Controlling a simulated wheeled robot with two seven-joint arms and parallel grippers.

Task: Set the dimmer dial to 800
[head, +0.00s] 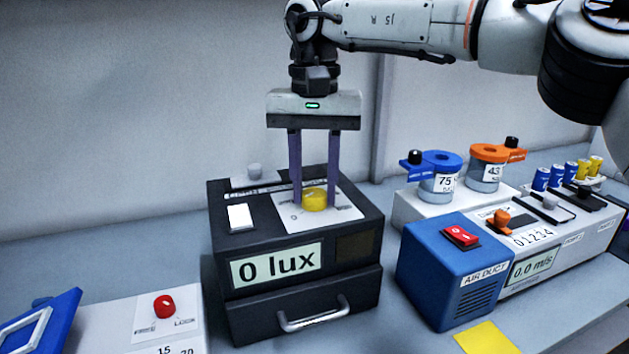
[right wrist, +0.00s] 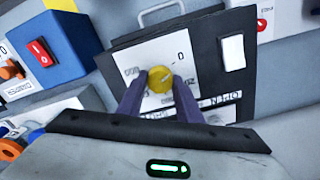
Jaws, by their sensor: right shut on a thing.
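The dimmer dial is a yellow round knob (head: 314,200) on a white scale plate on top of the black lux box (head: 222,259). The box's front display (head: 277,266) reads 0 lux. My right gripper (head: 315,198) points straight down over the box, its two purple fingers on either side of the knob. In the right wrist view the knob (right wrist: 160,80) sits between the fingertips, and my right gripper (right wrist: 160,82) is shut on it. The fingers hide part of the scale. My left gripper is not in view.
A drawer handle (head: 313,314) sticks out in front. A blue air duct box (head: 449,278) stands at right, a red knob (head: 165,305) at front left.

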